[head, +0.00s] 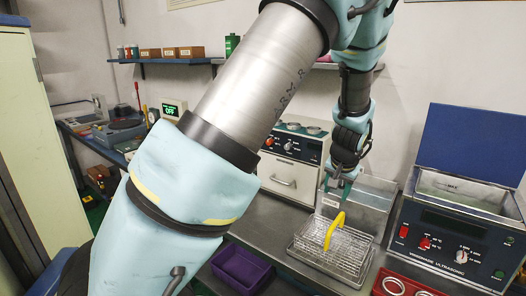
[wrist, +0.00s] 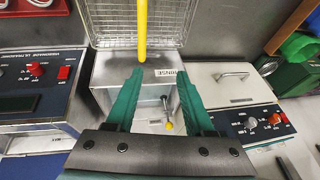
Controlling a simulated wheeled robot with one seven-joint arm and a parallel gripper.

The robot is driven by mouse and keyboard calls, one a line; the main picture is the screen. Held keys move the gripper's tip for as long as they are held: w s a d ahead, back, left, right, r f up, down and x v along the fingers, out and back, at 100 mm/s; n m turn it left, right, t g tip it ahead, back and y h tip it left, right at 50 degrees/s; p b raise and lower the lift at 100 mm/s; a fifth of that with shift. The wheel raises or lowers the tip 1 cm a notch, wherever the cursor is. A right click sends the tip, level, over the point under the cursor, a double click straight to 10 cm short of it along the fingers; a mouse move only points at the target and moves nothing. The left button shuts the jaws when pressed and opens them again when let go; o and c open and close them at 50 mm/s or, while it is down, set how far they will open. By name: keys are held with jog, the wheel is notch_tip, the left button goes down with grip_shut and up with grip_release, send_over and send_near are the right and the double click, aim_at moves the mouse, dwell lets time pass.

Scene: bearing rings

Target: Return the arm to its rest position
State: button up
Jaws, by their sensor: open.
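My gripper (head: 340,184) hangs from my arm above the back of the counter, with its jaws pointing down. In the wrist view its two teal fingers (wrist: 161,76) are spread apart with nothing held between them. A wire basket (head: 318,255) with a yellow handle (head: 335,228) sits on the counter in front of and below my gripper. In the wrist view the handle (wrist: 142,32) ends near the left fingertip; I cannot tell the exact gap. My arm stretches across the head view from lower left to upper right.
A metal tank (head: 372,195), labelled in the wrist view (wrist: 165,104), stands behind the basket. An ultrasonic cleaner (head: 450,235) with a raised blue lid is at right. A white oven (head: 285,178) stands left of my gripper. A purple bin (head: 240,268) and red tray (head: 420,289) lie in front.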

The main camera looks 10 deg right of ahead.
jog(key=a+r+n+g+b, duration=0.1)
jog(key=a+n, duration=0.3)
jog(key=a, duration=1.4)
jog(key=s+a+n+g, duration=0.1)
jog(key=s+a, duration=0.4)
jog(key=a, duration=0.3)
jog(key=s+a+r+n+g+y+b, duration=0.1)
jog(key=s+a+n, duration=0.1)
jog(key=s+a, duration=0.4)
jog(key=a, duration=0.3)
jog(key=shift+r+n, duration=0.25)
jog(key=shift+n, duration=0.05)
jog(key=shift+c, duration=0.2)
